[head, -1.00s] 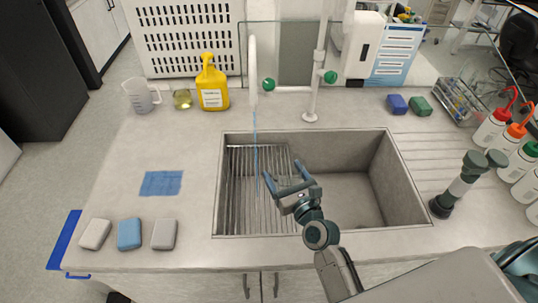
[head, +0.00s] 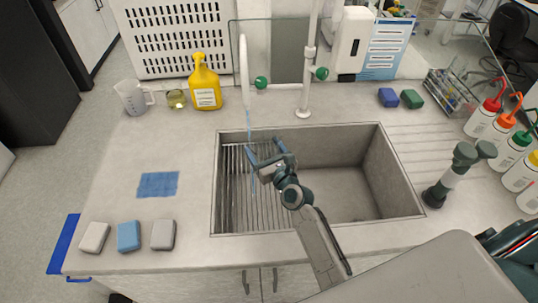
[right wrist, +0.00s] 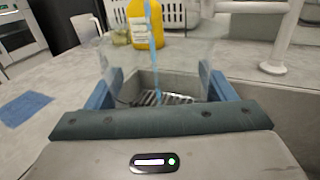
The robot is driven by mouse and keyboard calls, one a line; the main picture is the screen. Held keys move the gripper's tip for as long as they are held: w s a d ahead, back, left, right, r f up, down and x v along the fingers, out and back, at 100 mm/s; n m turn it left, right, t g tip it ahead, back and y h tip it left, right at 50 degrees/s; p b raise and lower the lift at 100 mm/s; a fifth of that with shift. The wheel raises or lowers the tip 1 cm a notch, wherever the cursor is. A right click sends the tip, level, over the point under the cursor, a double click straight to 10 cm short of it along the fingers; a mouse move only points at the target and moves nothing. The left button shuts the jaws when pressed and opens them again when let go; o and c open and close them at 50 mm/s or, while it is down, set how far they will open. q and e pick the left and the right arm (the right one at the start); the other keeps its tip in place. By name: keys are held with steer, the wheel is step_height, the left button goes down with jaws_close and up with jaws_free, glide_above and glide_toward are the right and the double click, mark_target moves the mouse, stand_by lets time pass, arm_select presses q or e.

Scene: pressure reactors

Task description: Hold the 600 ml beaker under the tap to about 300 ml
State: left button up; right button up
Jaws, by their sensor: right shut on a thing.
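My right gripper (head: 264,152) is over the left part of the sink, just under the white tap (head: 244,75). In the right wrist view its blue fingers are shut on a clear glass beaker (right wrist: 190,60). The beaker is nearly invisible in the head view. A thin blue water stream (head: 248,125) runs down from the tap close to the left finger. In the right wrist view the stream (right wrist: 155,35) shows in line with the beaker's middle. I cannot tell whether it falls inside the rim, nor the water level. My left gripper is out of view.
The sink (head: 370,185) has a wire rack (head: 235,200) in its left part. A yellow bottle (head: 205,90) and a plastic jug (head: 131,98) stand behind left. Green tap knobs (head: 261,82) are near the spout. Several wash bottles (head: 485,118) stand at the right.

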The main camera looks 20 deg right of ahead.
stand_by(0.4)
steer(key=w+a, duration=0.2)
steer(key=w, duration=0.6)
steer(key=shift+w, duration=0.4)
stand_by(6.4)
